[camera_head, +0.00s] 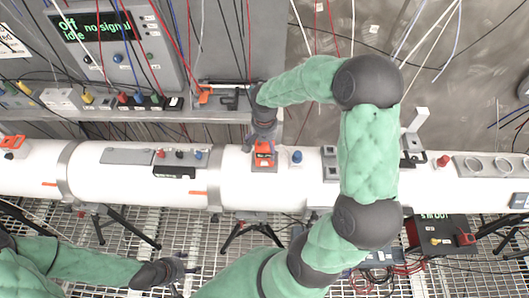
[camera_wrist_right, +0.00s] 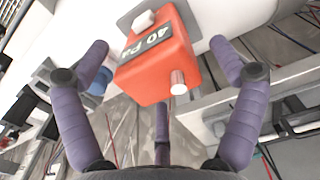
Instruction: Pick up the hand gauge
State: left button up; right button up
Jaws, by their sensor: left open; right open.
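The hand gauge (camera_wrist_right: 157,68) is an orange-red box with a dark display reading "40 Pa", a white knob and a pale metal stub. In the head view the orange gauge (camera_head: 264,158) sits on top of the white pipe (camera_head: 240,185), partly hidden by my right gripper. My right gripper (camera_head: 262,138) hangs just over it. In the right wrist view the purple fingers of this gripper (camera_wrist_right: 160,58) are spread on either side of the gauge, with gaps, not closed on it. My left gripper (camera_head: 182,270) is open and empty at the lower left, below the pipe.
A grey console (camera_head: 110,45) with a green-lettered screen stands at the back left, with a shelf of connectors. A blue knob (camera_head: 296,157) sits on the pipe right of the gauge. Many cables hang down behind. A dark box (camera_head: 440,235) stands below the pipe at right.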

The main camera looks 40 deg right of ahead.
jog(key=shift+s, duration=0.15)
jog(key=c, duration=1.9)
grip_shut()
jog(key=shift+r, duration=0.15)
